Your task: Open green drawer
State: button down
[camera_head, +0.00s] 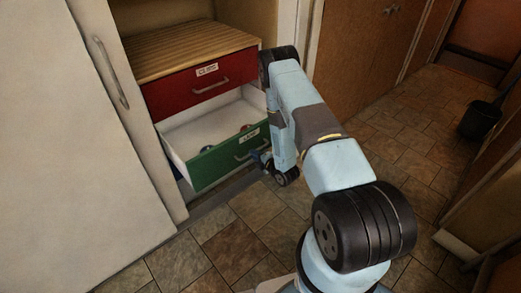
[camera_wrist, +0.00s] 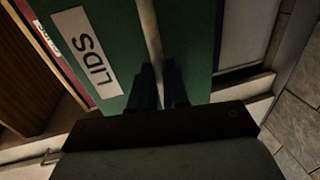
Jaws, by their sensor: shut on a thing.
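The green drawer (camera_head: 225,158) is pulled out below the red drawer, and its white inside shows in the head view. A few small round items (camera_head: 215,139) lie inside it, too small to name. Its front bears a label reading LIDS, seen large in the wrist view (camera_wrist: 85,55). My gripper (camera_wrist: 160,85) is shut on the drawer's metal handle (camera_wrist: 152,35), with one dark finger on each side of the bar. In the head view my arm partly hides the handle's right end and the fingers.
The red drawer (camera_head: 205,80) above is closed, under a slatted wooden top (camera_head: 180,48). A large pale door (camera_head: 70,150) with a handle stands at left. Tiled floor (camera_head: 235,245) is clear in front. A dark bin (camera_head: 479,119) stands far right.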

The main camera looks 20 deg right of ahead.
jog(key=shift+s+d+f, duration=0.1)
jog(key=shift+s+d, duration=0.1)
jog(key=shift+d, duration=0.3)
jog(key=shift+s+d+f, duration=0.1)
jog(key=shift+s+d, duration=0.05)
jog(key=shift+d, duration=0.3)
jog(key=c, duration=1.5)
grip_release()
jog(key=shift+w+d, duration=0.1)
jog(key=o, duration=0.4)
jog(key=shift+c, duration=0.2)
jog(key=shift+a+r, duration=0.1)
jog(key=shift+a, duration=0.15)
jog(key=v, duration=1.3)
jog(key=shift+s+d, duration=0.1)
jog(key=shift+s, duration=0.35)
jog(key=shift+w, duration=0.1)
